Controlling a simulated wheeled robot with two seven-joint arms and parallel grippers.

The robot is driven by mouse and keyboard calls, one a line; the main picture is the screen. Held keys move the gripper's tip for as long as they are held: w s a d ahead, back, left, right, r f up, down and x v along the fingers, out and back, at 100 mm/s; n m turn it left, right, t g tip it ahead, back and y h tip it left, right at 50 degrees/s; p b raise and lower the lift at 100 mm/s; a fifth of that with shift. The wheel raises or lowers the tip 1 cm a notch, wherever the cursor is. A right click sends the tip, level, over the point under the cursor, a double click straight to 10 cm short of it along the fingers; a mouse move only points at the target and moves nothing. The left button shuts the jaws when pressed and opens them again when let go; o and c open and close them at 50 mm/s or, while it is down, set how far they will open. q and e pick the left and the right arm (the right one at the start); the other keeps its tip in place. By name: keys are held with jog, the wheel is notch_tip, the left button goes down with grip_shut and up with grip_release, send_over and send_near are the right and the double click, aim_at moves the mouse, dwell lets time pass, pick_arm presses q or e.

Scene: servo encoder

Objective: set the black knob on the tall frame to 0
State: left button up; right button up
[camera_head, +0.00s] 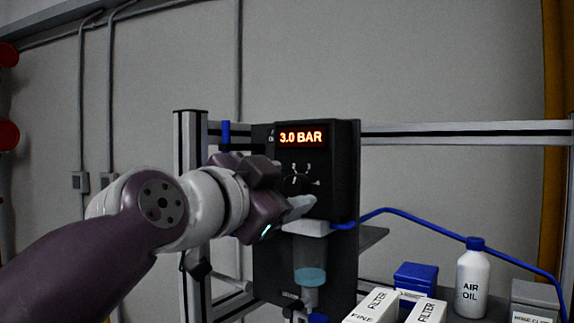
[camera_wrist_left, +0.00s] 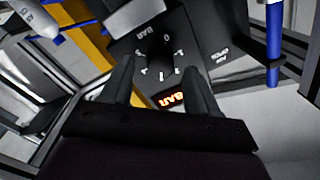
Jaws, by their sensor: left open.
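The black control unit (camera_head: 345,170) hangs on the tall frame (camera_head: 188,140). Its lit display (camera_head: 300,138) reads 3.0 BAR. Below the display is a dial with white marks, partly hidden by my left gripper in the head view. In the left wrist view the black knob (camera_wrist_left: 155,50) sits inside the ring of marks, hard to make out against the black face; a 0 shows at the edge away from the display. My left gripper (camera_head: 302,203) is open in front of the dial.
A clear bowl with blue liquid (camera_head: 309,272) hangs under the unit. A blue hose (camera_head: 420,217) runs right. At the lower right are white filter boxes (camera_head: 378,306), a blue box (camera_head: 415,277), an AIR OIL bottle (camera_head: 472,280) and a grey box (camera_head: 535,296).

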pick_arm(q)
jog(key=shift+w+d+f, duration=0.1)
jog(key=shift+w+d, duration=0.25)
jog(key=shift+w, duration=0.25)
jog(key=c, duration=1)
jog(key=shift+c, duration=0.2)
